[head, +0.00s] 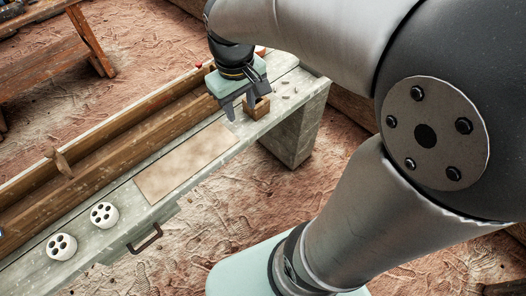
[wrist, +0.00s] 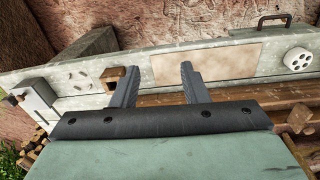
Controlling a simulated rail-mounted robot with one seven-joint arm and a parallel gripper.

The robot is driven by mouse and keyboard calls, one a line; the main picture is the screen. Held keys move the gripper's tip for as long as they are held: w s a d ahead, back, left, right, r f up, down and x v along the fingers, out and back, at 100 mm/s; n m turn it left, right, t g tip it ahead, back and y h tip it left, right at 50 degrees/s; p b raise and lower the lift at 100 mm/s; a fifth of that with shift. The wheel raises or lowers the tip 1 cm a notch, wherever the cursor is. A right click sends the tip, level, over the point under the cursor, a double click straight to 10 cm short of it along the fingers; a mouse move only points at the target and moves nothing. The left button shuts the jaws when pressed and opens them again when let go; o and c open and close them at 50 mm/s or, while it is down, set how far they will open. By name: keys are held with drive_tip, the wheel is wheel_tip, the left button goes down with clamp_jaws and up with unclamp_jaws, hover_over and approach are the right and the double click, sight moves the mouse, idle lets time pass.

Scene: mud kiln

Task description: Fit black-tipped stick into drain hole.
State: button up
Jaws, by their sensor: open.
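My gripper (head: 242,108) is open and empty above the far end of the grey bench; its two fingers also show in the wrist view (wrist: 160,70). Several tiny sticks lie loose on the bench end; one stick (head: 283,97) is just right of a small wooden block, and they show left of the block in the wrist view (wrist: 80,74). They are too small to tell which has a black tip. Two white round pieces with dark holes, one nearer the gripper (head: 104,215) and one farther (head: 61,246), stand at the bench's near left. I cannot tell which hole is the drain hole.
The small wooden block (head: 261,107) stands close beside my gripper. A tan panel (head: 186,163) lies flat and clear on the grey bench (head: 135,222). A wooden trough (head: 100,150) runs along its back. A dark handle (head: 146,239) sticks out in front.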

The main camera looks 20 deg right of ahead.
drive_tip(key=s+f+m, duration=0.3)
drive_tip(key=s+f, duration=0.1)
drive_tip(key=s, duration=0.7)
drive_tip(key=shift+d+f, duration=0.15)
drive_tip(key=shift+f, duration=0.2)
